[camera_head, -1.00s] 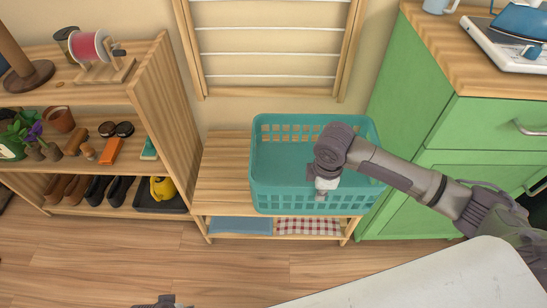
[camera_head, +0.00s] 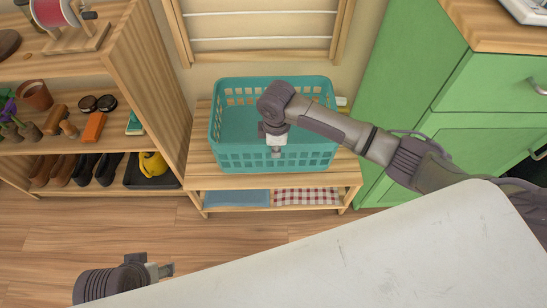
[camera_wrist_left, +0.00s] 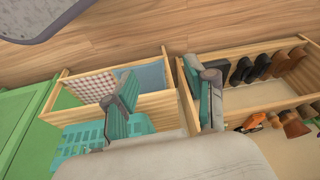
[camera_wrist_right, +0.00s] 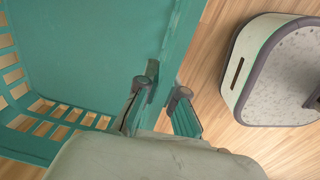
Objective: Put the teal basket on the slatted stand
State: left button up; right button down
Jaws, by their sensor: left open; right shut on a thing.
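The teal basket (camera_head: 232,157) is over the top of the wooden slatted stand (camera_head: 345,178) in the head view, upright and roughly centred. I cannot tell for sure whether its base touches the slats. My right gripper (camera_head: 277,151) is shut on the basket's near wall; in the right wrist view its fingers (camera_wrist_right: 163,103) straddle the teal wall (camera_wrist_right: 178,52). The basket looks empty. My left gripper (camera_head: 168,270) is at the lower left, away from the basket. In the left wrist view it is open and empty (camera_wrist_left: 165,95), with the basket (camera_wrist_left: 80,138) beyond it.
A shoe shelf (camera_head: 150,75) stands close on the left, a green cabinet (camera_head: 400,95) on the right. A wall rack (camera_head: 262,40) is behind. Folded cloths (camera_head: 305,197) lie on the stand's lower shelf. The floor (camera_head: 110,225) in front is clear.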

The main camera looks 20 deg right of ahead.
aim_at(273, 163)
jog(key=shift+w+a+f, duration=0.25)
jog(key=shift+w+a, duration=0.05)
jog(key=shift+w, duration=0.05)
notch_tip(273, 163, down, 4)
jog(key=shift+r+b, duration=0.1)
jog(key=shift+b, duration=0.8)
pick_arm(q)
jog(key=shift+s+r, duration=0.1)
jog(key=shift+s, duration=0.15)
pick_arm(e)
jog(key=c, duration=1.3)
grip_release()
jog(key=shift+s, duration=0.1)
